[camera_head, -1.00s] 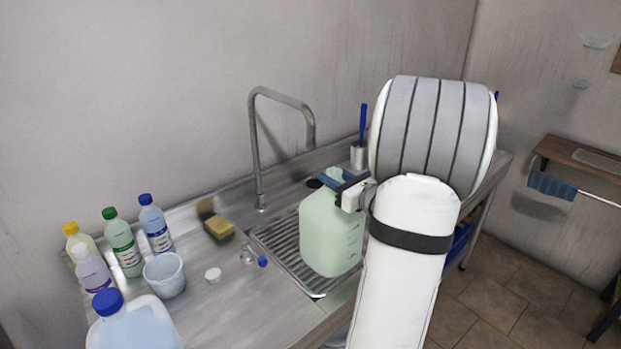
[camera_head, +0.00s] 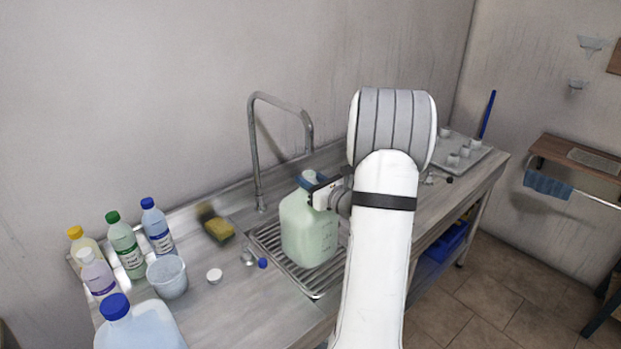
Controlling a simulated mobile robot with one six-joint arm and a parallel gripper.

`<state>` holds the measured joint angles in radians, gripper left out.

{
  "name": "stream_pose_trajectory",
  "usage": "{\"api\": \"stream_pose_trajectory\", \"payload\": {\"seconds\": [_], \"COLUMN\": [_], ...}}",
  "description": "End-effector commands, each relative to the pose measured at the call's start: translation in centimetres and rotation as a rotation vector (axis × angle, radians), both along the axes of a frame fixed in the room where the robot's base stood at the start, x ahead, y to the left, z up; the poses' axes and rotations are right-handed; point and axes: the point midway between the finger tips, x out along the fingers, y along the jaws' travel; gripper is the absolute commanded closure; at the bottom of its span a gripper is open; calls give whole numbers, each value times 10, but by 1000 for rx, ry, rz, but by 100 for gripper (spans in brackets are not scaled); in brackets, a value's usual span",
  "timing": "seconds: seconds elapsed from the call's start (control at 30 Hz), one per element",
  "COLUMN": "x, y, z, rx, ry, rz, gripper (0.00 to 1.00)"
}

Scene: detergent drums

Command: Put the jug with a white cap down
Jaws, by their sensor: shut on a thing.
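A pale green translucent jug (camera_head: 308,232) hangs upright or nearly so in front of my arm, over the ribbed drainer of the sink unit (camera_head: 265,238). My gripper (camera_head: 318,194) is shut on the upper part of the jug, at its right side. The jug's base covers part of the drainer ribs. I cannot tell whether it touches them.
A faucet (camera_head: 256,150) rises behind the jug. To the left stand several bottles (camera_head: 126,248), a white tub (camera_head: 168,277), a sponge (camera_head: 219,229) and a blue-capped jug (camera_head: 140,328). A tray with small cups (camera_head: 462,155) lies at the far right.

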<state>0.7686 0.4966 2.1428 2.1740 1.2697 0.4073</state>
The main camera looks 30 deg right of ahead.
Motion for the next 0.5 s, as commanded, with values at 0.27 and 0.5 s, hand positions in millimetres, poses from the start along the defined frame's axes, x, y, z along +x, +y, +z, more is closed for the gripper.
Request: {"api": "stream_pose_trajectory", "payload": {"seconds": [0.27,0.5], "x": [0,0], "y": [0,1], "z": [-6,-12], "rx": [0,0], "ry": [0,0], "rz": [1,1], "gripper": [100,100]}}
